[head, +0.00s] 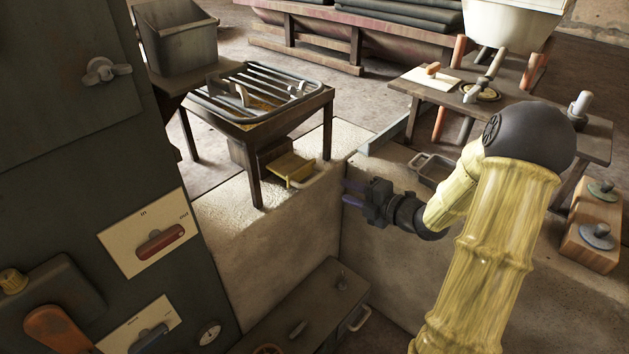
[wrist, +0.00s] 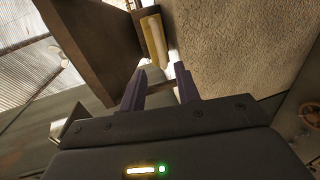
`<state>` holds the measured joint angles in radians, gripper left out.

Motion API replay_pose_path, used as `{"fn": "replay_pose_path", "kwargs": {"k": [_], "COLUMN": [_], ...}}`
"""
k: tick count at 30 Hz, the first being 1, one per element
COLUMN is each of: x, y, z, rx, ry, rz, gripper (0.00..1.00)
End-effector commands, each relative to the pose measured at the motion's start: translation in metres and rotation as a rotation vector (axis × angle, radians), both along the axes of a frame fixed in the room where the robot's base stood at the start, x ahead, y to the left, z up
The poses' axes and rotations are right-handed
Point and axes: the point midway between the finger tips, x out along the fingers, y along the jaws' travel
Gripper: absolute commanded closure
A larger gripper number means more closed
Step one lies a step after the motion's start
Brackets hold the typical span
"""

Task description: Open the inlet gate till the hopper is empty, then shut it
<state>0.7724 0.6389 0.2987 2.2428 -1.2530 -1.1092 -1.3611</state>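A pale hopper-like tub (head: 512,22) stands on legs at the back right, cut off by the top edge; its inside is not visible. Below it, a grey spout or lever (head: 485,75) slants down to a round fitting on a low wooden table. I cannot tell for certain which part is the inlet gate. My gripper (head: 353,193) is near the middle, pointing left over the low wall, well apart from the hopper. In the wrist view its two purple fingers (wrist: 160,90) are apart with nothing between them. A yellow part (wrist: 154,40) shows beyond them.
A grated table (head: 252,95) with a yellow drawer-like part (head: 290,168) below stands left of my gripper. A dark cabinet with a red switch (head: 160,241) fills the left. A wooden block with knobs (head: 594,232) is at right. Pale walls enclose a recess below my gripper.

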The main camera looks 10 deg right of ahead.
Motion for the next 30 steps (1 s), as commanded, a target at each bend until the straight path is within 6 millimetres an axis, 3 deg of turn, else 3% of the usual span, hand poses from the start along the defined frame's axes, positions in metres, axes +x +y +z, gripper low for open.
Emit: {"fn": "replay_pose_path", "kwargs": {"k": [18, 24, 30], "x": [0.085, 0.098, 0.099], "y": [0.063, 0.072, 0.072], "z": [-0.022, -0.024, -0.024], "rx": [0.002, 0.001, 0.001], "ry": [-0.001, 0.000, 0.000], "rz": [0.002, -0.001, -0.001], "gripper": [0.68, 0.68, 0.68]}}
